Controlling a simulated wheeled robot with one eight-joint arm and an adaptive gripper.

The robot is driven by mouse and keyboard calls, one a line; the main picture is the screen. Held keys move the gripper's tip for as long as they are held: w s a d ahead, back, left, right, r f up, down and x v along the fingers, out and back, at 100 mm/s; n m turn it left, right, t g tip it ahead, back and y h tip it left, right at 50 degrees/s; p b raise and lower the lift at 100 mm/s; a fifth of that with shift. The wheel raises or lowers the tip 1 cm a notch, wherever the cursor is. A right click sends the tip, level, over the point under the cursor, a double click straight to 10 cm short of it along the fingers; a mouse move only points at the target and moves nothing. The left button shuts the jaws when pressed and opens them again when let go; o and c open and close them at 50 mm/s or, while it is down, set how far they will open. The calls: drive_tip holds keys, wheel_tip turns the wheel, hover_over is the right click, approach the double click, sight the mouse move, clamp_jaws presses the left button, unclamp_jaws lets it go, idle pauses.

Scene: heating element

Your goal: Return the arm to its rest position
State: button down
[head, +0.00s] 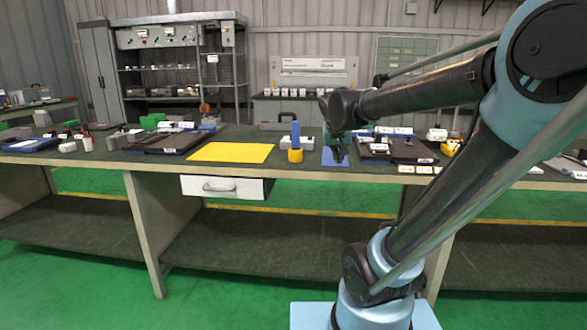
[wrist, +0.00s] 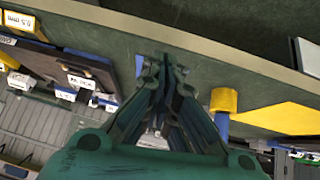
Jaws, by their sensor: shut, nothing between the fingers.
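My arm reaches from the lower right of the head view up and over to the workbench (head: 130,178). I cannot tell the exact height of the fingertips above the bench.
A yellow holder (head: 295,155) with a blue upright piece (head: 295,134) stands just left of my gripper. A yellow mat (head: 230,152) lies further left. A dark case (head: 398,148) sits to the right. A white drawer (head: 226,187) hangs under the bench front.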

drive_tip(key=s+d+f+g+y, duration=0.1)
drive_tip(key=s+f+g, duration=0.1)
drive_tip(key=s+f, duration=0.7)
drive_tip(key=s+d+f+n+g+y, duration=0.1)
drive_tip(key=s+d+f+g, duration=0.1)
drive_tip(key=s+f, duration=0.7)
drive_tip(key=s+g, duration=0.1)
drive_tip(key=s, duration=0.5)
drive_tip(key=shift+s+d+n, duration=0.25)
drive_tip(key=shift+d+n, duration=0.05)
